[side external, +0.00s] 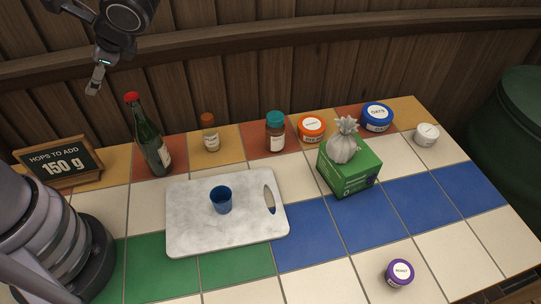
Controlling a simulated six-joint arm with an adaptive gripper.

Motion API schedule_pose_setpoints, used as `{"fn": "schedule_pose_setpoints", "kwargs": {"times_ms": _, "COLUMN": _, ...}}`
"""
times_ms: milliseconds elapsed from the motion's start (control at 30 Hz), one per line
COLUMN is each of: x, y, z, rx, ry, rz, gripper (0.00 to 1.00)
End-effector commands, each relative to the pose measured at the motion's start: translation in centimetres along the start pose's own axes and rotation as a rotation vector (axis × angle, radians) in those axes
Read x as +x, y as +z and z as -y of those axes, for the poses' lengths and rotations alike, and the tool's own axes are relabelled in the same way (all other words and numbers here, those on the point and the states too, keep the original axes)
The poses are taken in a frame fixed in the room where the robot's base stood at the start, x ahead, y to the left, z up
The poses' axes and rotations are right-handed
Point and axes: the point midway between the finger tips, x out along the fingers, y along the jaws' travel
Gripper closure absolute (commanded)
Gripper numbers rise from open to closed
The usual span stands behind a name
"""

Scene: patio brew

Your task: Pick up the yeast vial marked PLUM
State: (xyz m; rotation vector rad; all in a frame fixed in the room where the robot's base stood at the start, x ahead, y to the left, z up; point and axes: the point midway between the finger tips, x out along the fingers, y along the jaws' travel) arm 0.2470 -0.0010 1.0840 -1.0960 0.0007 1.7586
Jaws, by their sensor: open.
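No label reading PLUM can be made out. A small amber bottle with an orange cap (210,133) stands upright at the back, its label too small to read. A wider brown jar with a teal cap (275,132) stands to its right, its label also unreadable. A low purple-lidded jar (399,273) at the front right has a label that seems to read ROAST. My gripper (95,84) is open and empty, high at the upper left, above and left of the green bottle and well apart from every container.
A tall green bottle with a red cap (148,136) stands left of the amber bottle. A marble board (187,236) bears a blue cup (221,200).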

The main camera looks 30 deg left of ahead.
Motion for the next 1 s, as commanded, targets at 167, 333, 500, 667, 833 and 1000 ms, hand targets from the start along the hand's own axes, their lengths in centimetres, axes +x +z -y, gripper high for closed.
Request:
{"fn": "schedule_pose_setpoints", "kwargs": {"times_ms": 167, "x": 0.7, "y": -6.5, "z": -1.1, "rx": 0.297, "ry": -0.325, "rz": 0.166, "gripper": 0.37}}
{"fn": "schedule_pose_setpoints", "kwargs": {"times_ms": 333, "x": 1.2, "y": -13.1, "z": -4.0, "rx": 0.556, "ry": -0.668, "rz": 0.259, "gripper": 0.37}}
{"fn": "schedule_pose_setpoints", "kwargs": {"times_ms": 500, "x": 2.5, "y": -19.0, "z": -8.7, "rx": 0.789, "ry": -0.997, "rz": 0.290, "gripper": 0.37}}
{"fn": "schedule_pose_setpoints", "kwargs": {"times_ms": 667, "x": 4.0, "y": -22.1, "z": -12.3, "rx": 0.929, "ry": -1.197, "rz": 0.283, "gripper": 0.37}}
{"fn": "schedule_pose_setpoints", "kwargs": {"times_ms": 833, "x": 4.8, "y": -23.3, "z": -13.4, "rx": 0.980, "ry": -1.271, "rz": 0.273, "gripper": 0.37}}
{"fn": "schedule_pose_setpoints", "kwargs": {"times_ms": 1000, "x": 5.8, "y": -24.1, "z": -10.9, "rx": 0.981, "ry": -1.267, "rz": 0.274, "gripper": 0.37}}
